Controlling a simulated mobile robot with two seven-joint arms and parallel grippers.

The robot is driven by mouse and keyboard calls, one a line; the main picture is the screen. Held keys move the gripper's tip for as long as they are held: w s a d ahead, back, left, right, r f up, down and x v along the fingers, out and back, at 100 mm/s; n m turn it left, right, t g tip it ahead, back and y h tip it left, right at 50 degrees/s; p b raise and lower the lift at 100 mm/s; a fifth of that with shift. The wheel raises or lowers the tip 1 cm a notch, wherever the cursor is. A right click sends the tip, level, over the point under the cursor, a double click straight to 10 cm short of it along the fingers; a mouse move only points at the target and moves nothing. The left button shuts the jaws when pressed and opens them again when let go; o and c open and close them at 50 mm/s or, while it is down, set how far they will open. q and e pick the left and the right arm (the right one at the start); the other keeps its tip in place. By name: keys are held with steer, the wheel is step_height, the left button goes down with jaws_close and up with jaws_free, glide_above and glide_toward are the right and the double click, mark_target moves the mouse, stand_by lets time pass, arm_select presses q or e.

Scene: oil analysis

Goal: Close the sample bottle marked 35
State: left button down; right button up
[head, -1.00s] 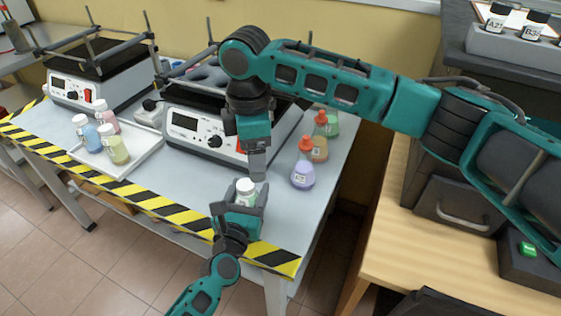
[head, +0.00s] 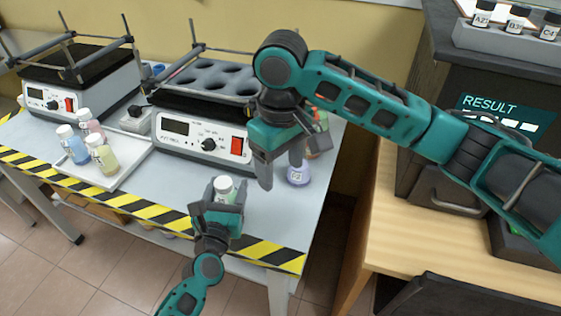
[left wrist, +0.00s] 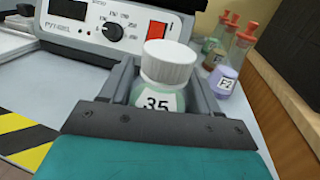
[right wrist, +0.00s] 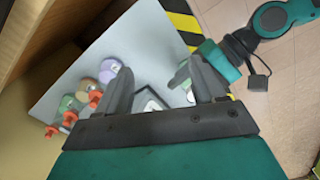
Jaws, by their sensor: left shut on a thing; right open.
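The sample bottle marked 35 (left wrist: 158,103) is upright between the fingers of my left gripper (left wrist: 163,85), which is shut on it. It holds pale green content. A white cap (left wrist: 170,62) sits on its top and looks level; how tightly it is on cannot be told. In the head view, my left gripper (head: 225,193) holds the bottle at the table's front edge, with the cap (head: 224,183) showing. My right gripper (head: 280,168) is open and empty, above and to the right of the bottle. It also shows open in the right wrist view (right wrist: 162,80).
A white tray (head: 120,170) with several capped bottles stands at the left. A shaker (head: 205,135) is behind the bottle. Flasks with orange stoppers, including a purple one (head: 299,175), stand behind my right gripper. A wooden desk (head: 385,240) is at the right.

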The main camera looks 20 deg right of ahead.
arm_select(q)
steer(key=shift+w+a+r, duration=0.15)
steer(key=shift+a, duration=0.3)
arm_select(e)
steer(key=shift+s+d+r+m, duration=0.1)
steer(key=shift+s+d+m, duration=0.15)
steer(key=shift+m, duration=0.45)
steer(key=shift+s+d+r+m, duration=0.15)
steer(key=shift+d+m, duration=0.1)
steer(key=shift+m, duration=0.45)
arm_select(q)
steer(key=shift+c, duration=0.8)
jaws_free()
steer(key=v, duration=1.3)
arm_select(e)
steer(key=shift+f, duration=0.1)
steer(key=shift+s, duration=0.1)
